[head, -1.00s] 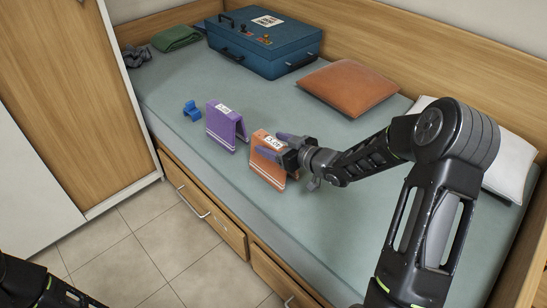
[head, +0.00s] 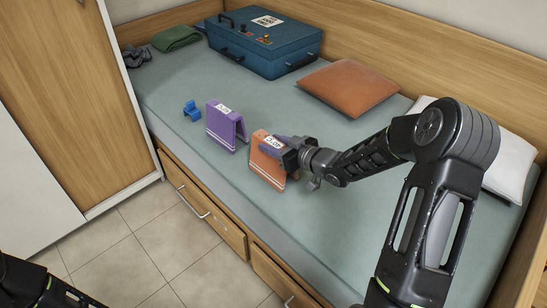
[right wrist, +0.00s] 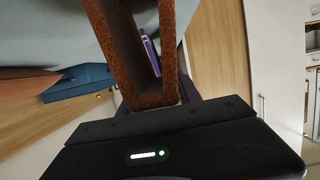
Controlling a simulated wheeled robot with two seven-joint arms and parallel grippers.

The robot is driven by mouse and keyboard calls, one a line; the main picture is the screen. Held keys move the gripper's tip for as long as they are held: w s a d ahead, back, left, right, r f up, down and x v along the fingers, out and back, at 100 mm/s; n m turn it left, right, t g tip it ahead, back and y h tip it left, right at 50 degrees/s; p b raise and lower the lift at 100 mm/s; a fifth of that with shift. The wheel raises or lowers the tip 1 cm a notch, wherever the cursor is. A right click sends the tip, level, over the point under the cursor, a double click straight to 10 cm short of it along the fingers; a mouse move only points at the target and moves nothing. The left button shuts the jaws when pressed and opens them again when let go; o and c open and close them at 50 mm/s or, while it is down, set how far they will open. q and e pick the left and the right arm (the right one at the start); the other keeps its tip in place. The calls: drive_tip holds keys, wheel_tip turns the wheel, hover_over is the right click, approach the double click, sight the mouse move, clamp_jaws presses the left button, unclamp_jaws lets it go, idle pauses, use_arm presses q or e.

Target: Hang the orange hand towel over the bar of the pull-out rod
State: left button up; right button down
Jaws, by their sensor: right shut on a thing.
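The orange hand towel (head: 264,162) stands folded like a tent on the bed, a white label near its top. My right gripper (head: 272,146) is shut on its upper fold, coming from the right. In the right wrist view the towel (right wrist: 170,55) rises from the jaws as two brown-orange layers with a gap between them; the fingertips are mostly hidden. Part of my left arm shows at the lower left of the head view, but its gripper is out of view. I cannot make out the pull-out rod in either view.
A purple folded towel (head: 222,127) and a small blue object (head: 191,110) stand left of the orange towel. A blue case (head: 262,50) and an orange cushion (head: 348,88) lie behind. A wooden cabinet (head: 75,85) stands at the left; tiled floor (head: 130,240) lies in front.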

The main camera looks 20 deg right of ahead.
idle(0.5)
wheel_tip(320, 180, up, 10)
drive_tip(key=p, duration=0.3)
idle(0.7)
